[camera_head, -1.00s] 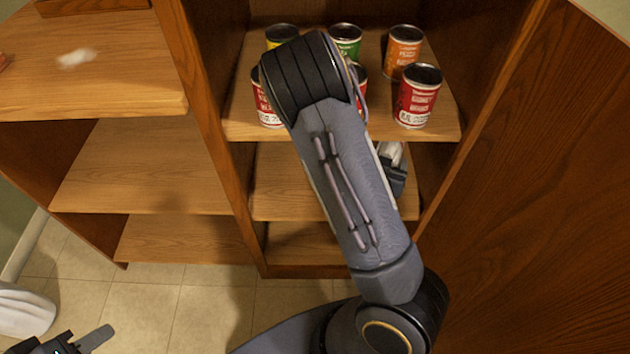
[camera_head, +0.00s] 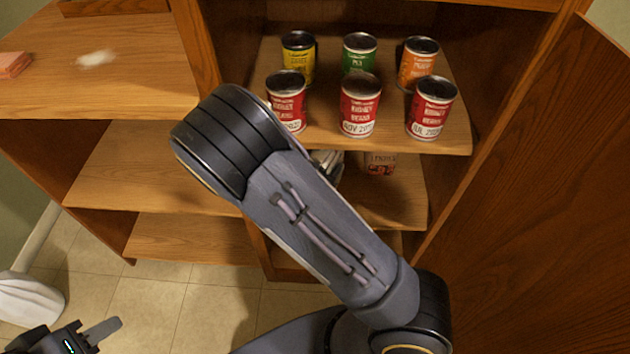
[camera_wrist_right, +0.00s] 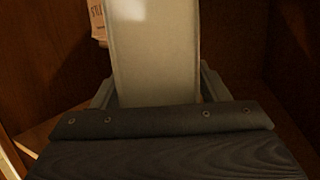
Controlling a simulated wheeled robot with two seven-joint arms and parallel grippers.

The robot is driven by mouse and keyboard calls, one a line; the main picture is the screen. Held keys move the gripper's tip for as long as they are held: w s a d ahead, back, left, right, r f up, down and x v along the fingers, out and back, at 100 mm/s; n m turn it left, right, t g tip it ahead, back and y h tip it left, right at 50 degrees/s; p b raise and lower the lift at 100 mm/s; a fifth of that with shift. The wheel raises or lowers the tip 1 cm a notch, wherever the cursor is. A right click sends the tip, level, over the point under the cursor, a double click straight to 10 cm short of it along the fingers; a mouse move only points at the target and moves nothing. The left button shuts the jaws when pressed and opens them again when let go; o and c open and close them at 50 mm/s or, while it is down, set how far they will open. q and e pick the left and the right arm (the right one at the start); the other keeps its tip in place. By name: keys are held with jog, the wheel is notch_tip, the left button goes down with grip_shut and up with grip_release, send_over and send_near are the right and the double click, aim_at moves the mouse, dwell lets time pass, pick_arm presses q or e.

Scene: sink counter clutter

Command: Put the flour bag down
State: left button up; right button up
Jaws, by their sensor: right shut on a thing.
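The flour bag (camera_wrist_right: 155,55) shows as a pale, plain, upright surface between the fingers of my right gripper (camera_wrist_right: 155,95) in the right wrist view. The gripper is shut on it. In the head view, a small pale part of what looks like the bag (camera_head: 328,162) shows beside my right forearm, at the middle shelf (camera_head: 395,208). The forearm hides most of the right gripper there, and I cannot tell whether the bag touches the shelf. My left gripper (camera_head: 100,333) is at the bottom left, over the floor; its opening is unclear.
Several cans, including a red one (camera_head: 432,108), stand on the shelf above. A red-and-white package (camera_head: 380,163) stands on the middle shelf, right of the forearm; a similar labelled one (camera_wrist_right: 97,22) shows in the wrist view. A cabinet door (camera_head: 545,215) bounds the right.

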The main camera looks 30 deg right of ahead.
jog(key=shift+w+a+f+b, duration=0.2)
jog(key=shift+f+b, duration=0.3)
jog(key=shift+f, duration=0.65)
jog(key=shift+w+a+f+b, duration=0.1)
jog(key=shift+a+f+b, duration=0.3)
jog(key=shift+f, duration=0.7)
jog(key=shift+w+a+f+b, duration=0.15)
jog(key=shift+f+b, duration=0.45)
jog(key=shift+f, duration=0.55)
jog(key=shift+f, duration=0.2)
jog(key=o, duration=1.7)
jog(key=shift+r, duration=0.2)
jog(key=p+v, duration=0.2)
jog(key=v, duration=1)
jog(key=shift+p, duration=0.4)
